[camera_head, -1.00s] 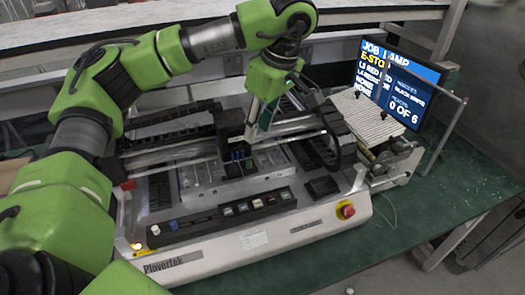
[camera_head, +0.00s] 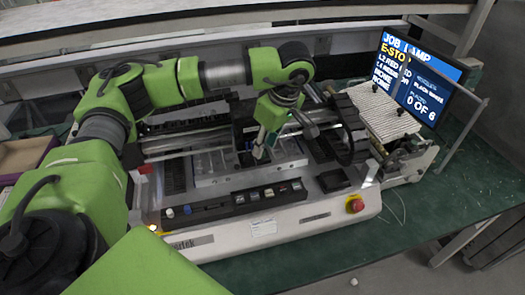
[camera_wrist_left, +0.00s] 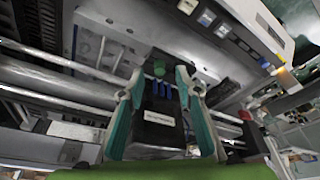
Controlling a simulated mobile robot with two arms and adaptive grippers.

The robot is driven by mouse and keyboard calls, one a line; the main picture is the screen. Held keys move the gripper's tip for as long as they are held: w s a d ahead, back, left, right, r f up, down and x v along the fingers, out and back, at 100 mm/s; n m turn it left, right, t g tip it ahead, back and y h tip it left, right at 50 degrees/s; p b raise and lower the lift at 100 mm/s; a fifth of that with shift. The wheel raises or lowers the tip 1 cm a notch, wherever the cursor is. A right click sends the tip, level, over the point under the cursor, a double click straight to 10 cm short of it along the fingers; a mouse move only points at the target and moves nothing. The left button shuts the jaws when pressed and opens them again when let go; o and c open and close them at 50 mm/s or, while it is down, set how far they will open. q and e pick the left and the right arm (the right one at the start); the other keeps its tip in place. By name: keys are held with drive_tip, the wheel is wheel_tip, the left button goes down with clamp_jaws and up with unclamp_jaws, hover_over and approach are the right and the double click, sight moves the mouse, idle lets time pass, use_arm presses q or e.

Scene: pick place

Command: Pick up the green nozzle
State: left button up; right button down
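The green nozzle (camera_wrist_left: 159,68) is a small green piece at the end of a black block (camera_wrist_left: 160,128) in the left wrist view. Several blue pieces (camera_wrist_left: 163,88) sit just beside it. My left gripper (camera_wrist_left: 160,76) has its two teal and grey fingers spread, one on each side of the block and nozzle, with gaps visible around the nozzle. In the head view my left gripper (camera_head: 262,150) points down over the middle of the machine, and the nozzle cannot be made out there. My right gripper is not in view.
The white pick-and-place machine (camera_head: 290,222) stands on a green table (camera_head: 440,205). Its black cable chain (camera_head: 352,130) rises right of my gripper. A feeder (camera_head: 385,112) and a monitor (camera_head: 425,75) showing E-STOP stand farther right. An open box (camera_head: 25,155) lies at left.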

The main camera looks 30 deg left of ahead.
sight(262, 158)
use_arm(q)
drive_tip(key=shift+x, duration=1.05)
drive_tip(key=shift+a+f, duration=0.15)
drive_tip(key=shift+f, duration=0.15)
drive_tip(key=c, duration=0.8)
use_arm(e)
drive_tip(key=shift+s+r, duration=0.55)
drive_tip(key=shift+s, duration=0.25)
use_arm(q)
drive_tip(key=shift+r, duration=0.1)
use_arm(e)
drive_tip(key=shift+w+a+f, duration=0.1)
